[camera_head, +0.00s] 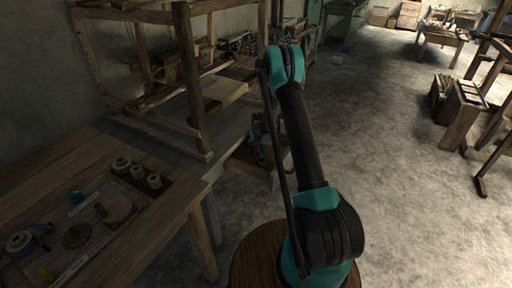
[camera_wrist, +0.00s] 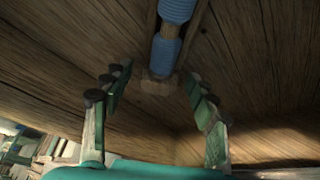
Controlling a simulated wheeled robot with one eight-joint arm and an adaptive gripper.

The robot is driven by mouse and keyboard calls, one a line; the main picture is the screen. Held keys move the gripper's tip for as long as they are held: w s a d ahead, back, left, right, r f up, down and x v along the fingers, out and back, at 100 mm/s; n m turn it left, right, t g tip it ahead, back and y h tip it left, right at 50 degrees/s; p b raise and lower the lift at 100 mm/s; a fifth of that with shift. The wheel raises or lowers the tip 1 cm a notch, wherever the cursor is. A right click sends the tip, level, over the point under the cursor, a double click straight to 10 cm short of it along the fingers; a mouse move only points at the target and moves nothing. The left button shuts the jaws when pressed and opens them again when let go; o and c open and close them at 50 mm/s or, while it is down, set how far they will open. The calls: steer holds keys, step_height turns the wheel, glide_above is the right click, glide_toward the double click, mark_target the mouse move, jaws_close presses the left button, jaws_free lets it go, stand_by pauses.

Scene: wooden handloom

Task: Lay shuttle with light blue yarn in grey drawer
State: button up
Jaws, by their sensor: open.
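The shuttle with light blue yarn (camera_wrist: 166,52) shows in the wrist view at top centre. It has two wooden side bars, blue yarn between them and a blunt wooden end. It appears to lie on brown wooden boards. My gripper (camera_wrist: 158,78) is open, with its fingers apart on either side of the shuttle's near end and no clear contact. In the head view my gripper (camera_head: 257,143) is low beside the loom table, over a wooden open drawer or box (camera_head: 247,173). The shuttle is not discernible there. I cannot tell the drawer's grey colour.
A wooden loom frame (camera_head: 194,85) stands on the table to the left of my gripper. A workbench (camera_head: 150,221) with several spools is at lower left. Wooden walls meet in a corner close to my fingers in the wrist view. The floor (camera_head: 395,150) to the right is clear.

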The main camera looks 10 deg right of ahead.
steer(key=s+d+f+v, duration=0.1)
steer(key=s+v, duration=0.2)
steer(key=v, duration=0.9)
steer(key=s+f+v, duration=0.1)
steer(key=s+v, duration=0.1)
steer(key=v, duration=1)
steer(key=s+d+r, duration=0.1)
steer(key=s+r, duration=0.1)
steer(key=s, duration=1.4)
steer(key=s+d+r+m, duration=0.1)
steer(key=s+d+r, duration=0.1)
steer(key=s, duration=1.5)
steer(key=shift+d, duration=0.35)
